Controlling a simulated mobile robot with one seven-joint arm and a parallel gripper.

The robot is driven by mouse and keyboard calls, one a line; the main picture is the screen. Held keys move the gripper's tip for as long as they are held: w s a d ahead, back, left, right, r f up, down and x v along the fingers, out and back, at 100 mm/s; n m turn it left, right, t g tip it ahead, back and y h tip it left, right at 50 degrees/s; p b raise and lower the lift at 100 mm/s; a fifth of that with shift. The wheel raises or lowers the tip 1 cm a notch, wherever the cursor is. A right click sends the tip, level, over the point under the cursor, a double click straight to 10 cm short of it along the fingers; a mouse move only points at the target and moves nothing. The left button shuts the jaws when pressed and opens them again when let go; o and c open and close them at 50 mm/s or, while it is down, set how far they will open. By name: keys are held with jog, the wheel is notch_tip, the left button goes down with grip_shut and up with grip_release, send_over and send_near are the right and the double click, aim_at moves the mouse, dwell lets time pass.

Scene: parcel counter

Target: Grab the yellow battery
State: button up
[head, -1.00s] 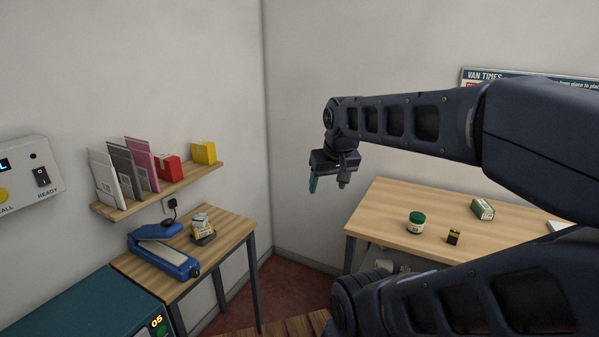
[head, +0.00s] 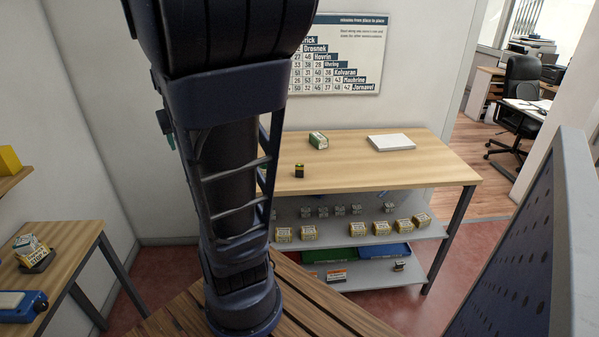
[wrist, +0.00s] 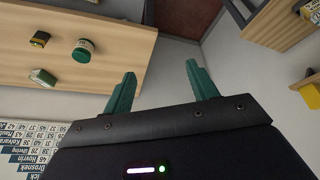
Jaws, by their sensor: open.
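The battery (head: 299,171), small, black and yellow, stands on the wooden table (head: 400,170) just right of my arm in the head view. In the wrist view the battery (wrist: 40,39) is at the upper left, well to the left of my gripper. My gripper (wrist: 160,70) is open, with two green fingers spread wide and nothing between them. It is apart from the battery and above the table edge region. In the head view my arm hides most of the gripper.
A green-lidded jar (wrist: 83,50) is near the battery; my arm hides it in the head view. A green-and-white box (head: 318,140) and a white slab (head: 391,142) lie farther back. A shelf below (head: 345,238) holds several small boxes. A side table (head: 60,250) stands left.

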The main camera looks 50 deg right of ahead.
jog(key=w+d+f+m, duration=0.2)
jog(key=d+f, duration=0.1)
jog(key=d, duration=0.7)
jog(key=m+g+h, duration=0.2)
jog(key=m, duration=0.4)
send_over(300, 165)
jog(key=s+a, duration=0.1)
jog(key=a, duration=0.1)
notch_tip(300, 165, down, 16)
jog(key=shift+x, duration=4.85)
jog(key=shift+a, duration=0.1)
jog(key=c, duration=1.1)
